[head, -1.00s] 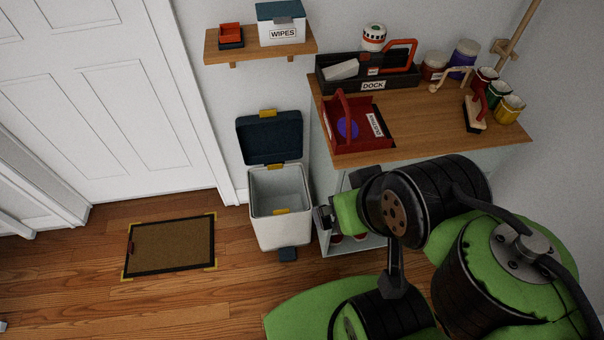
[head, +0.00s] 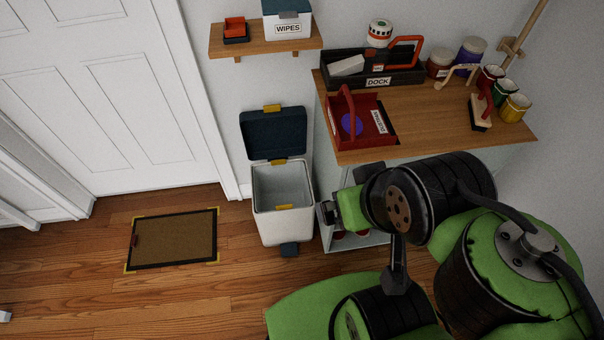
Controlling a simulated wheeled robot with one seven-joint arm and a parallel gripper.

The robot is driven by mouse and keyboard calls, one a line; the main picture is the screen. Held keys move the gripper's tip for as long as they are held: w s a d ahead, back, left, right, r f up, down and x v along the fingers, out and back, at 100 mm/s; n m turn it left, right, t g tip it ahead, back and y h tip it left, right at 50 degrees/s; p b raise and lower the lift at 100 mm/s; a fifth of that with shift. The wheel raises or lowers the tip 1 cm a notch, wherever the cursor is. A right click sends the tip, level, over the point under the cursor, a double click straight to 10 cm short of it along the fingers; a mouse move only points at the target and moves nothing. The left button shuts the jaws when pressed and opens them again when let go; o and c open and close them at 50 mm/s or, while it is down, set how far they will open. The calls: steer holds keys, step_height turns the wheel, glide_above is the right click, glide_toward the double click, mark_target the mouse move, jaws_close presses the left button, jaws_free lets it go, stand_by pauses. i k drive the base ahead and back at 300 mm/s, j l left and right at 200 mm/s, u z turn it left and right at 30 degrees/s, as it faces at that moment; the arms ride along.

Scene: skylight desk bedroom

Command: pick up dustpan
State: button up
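The dustpan appears to be the red tray-like pan (head: 380,108) with an upright red handle, on the left part of the wooden counter (head: 430,122). A blue-purple round thing (head: 352,124) lies in it, and a white label is on its right side, too small to read surely. My gripper (head: 328,213) is in front of the counter, lower than its top and apart from the pan. It is small and seen from behind my wrist, so its finger opening is unclear. I see nothing held in it.
An open white bin (head: 283,220) stands left of my gripper. A black caddy marked DOCK (head: 410,78) is behind the pan. A brush (head: 481,108), cups (head: 514,107) and jars (head: 470,51) crowd the counter's right. A wall shelf (head: 265,42) is upper left. A mat (head: 174,239) lies on open floor.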

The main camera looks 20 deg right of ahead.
mark_target(365, 109)
steer(key=l+u, duration=0.3)
steer(key=u, duration=0.2)
steer(key=i+l+u, duration=0.1)
steer(key=l+u, duration=0.25)
steer(key=u, duration=0.15)
steer(key=l+u, duration=0.3)
steer(key=u, duration=0.2)
steer(key=k+l+u, duration=0.15)
steer(key=l+u, duration=0.15)
steer(key=u, duration=0.2)
